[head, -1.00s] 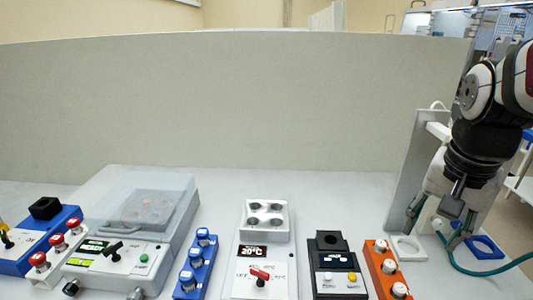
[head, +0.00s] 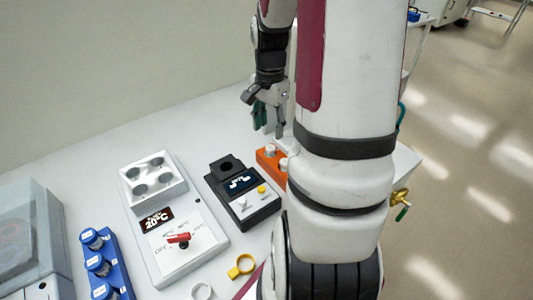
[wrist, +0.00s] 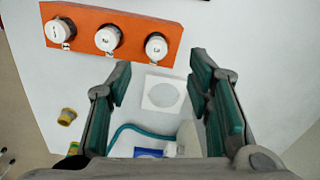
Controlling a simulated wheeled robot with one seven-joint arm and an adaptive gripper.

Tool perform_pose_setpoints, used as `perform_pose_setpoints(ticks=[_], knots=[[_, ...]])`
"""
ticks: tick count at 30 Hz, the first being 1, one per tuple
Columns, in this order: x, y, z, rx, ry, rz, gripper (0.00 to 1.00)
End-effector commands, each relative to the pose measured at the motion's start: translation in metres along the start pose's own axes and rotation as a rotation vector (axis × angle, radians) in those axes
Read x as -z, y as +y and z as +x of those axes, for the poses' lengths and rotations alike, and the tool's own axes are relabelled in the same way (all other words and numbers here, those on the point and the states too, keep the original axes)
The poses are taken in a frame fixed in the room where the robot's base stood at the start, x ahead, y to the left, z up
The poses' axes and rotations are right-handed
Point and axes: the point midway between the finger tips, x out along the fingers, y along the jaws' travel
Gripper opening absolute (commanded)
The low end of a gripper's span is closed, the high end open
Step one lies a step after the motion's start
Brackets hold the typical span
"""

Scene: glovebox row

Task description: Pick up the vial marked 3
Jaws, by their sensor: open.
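An orange rack (wrist: 150,18) holds three white-capped vials in a row: a left one (wrist: 60,32), a middle one (wrist: 107,39) and a right one (wrist: 156,46). Their cap marks are too blurred to read surely. In the head view the orange rack (head: 266,164) is partly hidden behind my arm. A blue rack (head: 118,270) at lower left holds blue-capped vials (head: 98,264), whose marks I cannot read. My gripper (wrist: 160,62) is open and empty, pointing down, its fingers apart from the orange rack. It also shows in the head view (head: 268,115).
A black device (head: 241,205) and a white 20°C block (head: 180,235) stand left of the orange rack. A yellow ring (head: 241,266) lies near the front.

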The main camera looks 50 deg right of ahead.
Motion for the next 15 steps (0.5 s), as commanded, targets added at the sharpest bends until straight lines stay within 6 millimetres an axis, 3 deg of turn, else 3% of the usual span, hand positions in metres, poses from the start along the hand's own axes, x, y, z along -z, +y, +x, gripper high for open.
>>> perform_pose_setpoints(ticks=[8,15], knots=[[-0.001,0.001,0.022,-0.001,-0.002,0.0,0.47],[-0.002,0.004,0.055,-0.002,-0.003,-0.002,0.47]])
